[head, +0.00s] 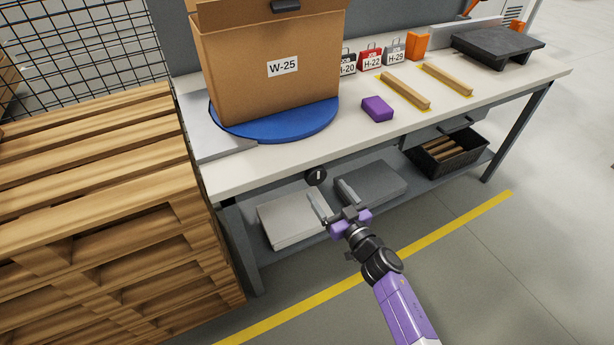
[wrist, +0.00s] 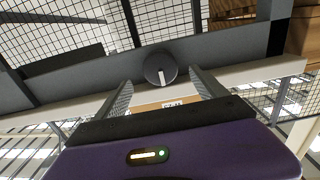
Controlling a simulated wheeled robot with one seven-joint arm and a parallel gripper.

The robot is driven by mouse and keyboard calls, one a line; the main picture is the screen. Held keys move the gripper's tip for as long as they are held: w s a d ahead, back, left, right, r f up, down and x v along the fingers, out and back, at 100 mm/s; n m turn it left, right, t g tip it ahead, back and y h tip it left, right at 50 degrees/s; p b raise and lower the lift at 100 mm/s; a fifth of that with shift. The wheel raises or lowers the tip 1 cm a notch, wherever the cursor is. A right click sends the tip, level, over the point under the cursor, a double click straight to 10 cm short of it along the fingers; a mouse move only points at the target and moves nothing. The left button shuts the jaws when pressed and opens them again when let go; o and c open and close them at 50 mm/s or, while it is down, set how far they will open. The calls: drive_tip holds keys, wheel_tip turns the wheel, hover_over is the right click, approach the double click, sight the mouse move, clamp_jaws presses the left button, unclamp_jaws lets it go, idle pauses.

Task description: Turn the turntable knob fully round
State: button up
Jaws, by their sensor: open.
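The turntable knob (head: 316,176) is a round black disc with a white pointer mark, on the front edge of the workbench below the blue turntable (head: 290,130). In the wrist view the knob (wrist: 160,68) sits ahead of my gripper, centred between the fingers, with its white mark near the lower middle. My gripper (head: 333,200) is open and empty, a short way in front of the bench edge and apart from the knob. Its two fingers also show in the wrist view (wrist: 160,88). A cardboard box marked W-25 (head: 270,75) stands on the turntable.
A stack of wooden pallets (head: 90,180) stands close at the left. The lower shelf holds grey panels (head: 375,187) and a black crate (head: 450,158) of wood strips. A purple block (head: 377,108) and wood strips (head: 405,90) lie on the bench top. The floor at right is clear.

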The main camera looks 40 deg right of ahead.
sight(318, 179)
drive_tip(key=b+x, duration=0.1)
drive_tip(key=x, duration=0.6)
drive_tip(key=shift+w+d, duration=0.1)
drive_tip(key=shift+w, duration=0.25)
drive_tip(key=c, duration=1.3)
drive_tip(key=shift+c, duration=0.2)
